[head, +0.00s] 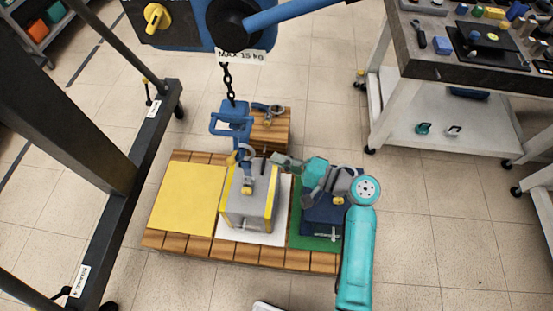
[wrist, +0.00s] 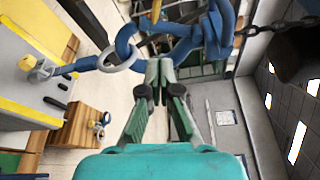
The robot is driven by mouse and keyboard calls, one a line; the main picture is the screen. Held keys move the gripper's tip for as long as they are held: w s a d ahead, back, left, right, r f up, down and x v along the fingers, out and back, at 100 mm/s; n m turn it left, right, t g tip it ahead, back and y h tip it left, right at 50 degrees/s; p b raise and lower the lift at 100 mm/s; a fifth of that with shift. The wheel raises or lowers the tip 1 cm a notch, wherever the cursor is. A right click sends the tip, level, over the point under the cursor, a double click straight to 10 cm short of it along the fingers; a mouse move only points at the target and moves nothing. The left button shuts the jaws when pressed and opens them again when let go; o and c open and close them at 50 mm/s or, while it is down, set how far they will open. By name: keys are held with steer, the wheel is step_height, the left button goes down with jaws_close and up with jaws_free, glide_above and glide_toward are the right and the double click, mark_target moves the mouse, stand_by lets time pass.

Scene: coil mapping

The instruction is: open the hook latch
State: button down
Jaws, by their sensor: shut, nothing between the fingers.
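The blue hook (head: 240,147) hangs on a chain over a grey box with yellow edges (head: 262,207). In the wrist view the curved blue hook (wrist: 126,38) passes by a pale metal ring (wrist: 121,54), which is linked to a blue piece running to the box (wrist: 30,75). Whether the hook's latch is open or shut is too small to tell. My gripper (head: 281,160) reaches in from the right, beside the hook. In the wrist view my gripper's fingertips (wrist: 159,67) are together and empty, close to the hook body; I cannot tell whether they touch it.
The grey box stands on a white pad (head: 283,234) on a wooden pallet (head: 200,245). A yellow pad (head: 188,200) is at left and a dark blue box (head: 318,216) on a green pad at right. A small wooden crate (head: 271,131) stands behind. The chain (head: 229,80) rises above the hook.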

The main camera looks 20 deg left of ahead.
steer(key=a, duration=0.2)
steer(key=s+a, duration=0.1)
steer(key=a, duration=0.2)
steer(key=s+a, duration=0.1)
steer(key=a, duration=0.2)
steer(key=shift+a+f, duration=0.1)
steer(key=shift+a, duration=0.05)
steer(key=shift+s+a, duration=0.25)
steer(key=shift+s, duration=0.3)
steer(key=shift+s+r+m, duration=0.2)
steer(key=shift+r+m, duration=0.3)
steer(key=shift+r, duration=0.05)
step_height(320, 180, up, 8)
steer(key=m+g+h, duration=0.3)
steer(key=m, duration=0.4)
glide_above(235, 152)
steer(key=s+d, duration=0.2)
steer(key=d, duration=0.2)
steer(key=shift+f, duration=0.15)
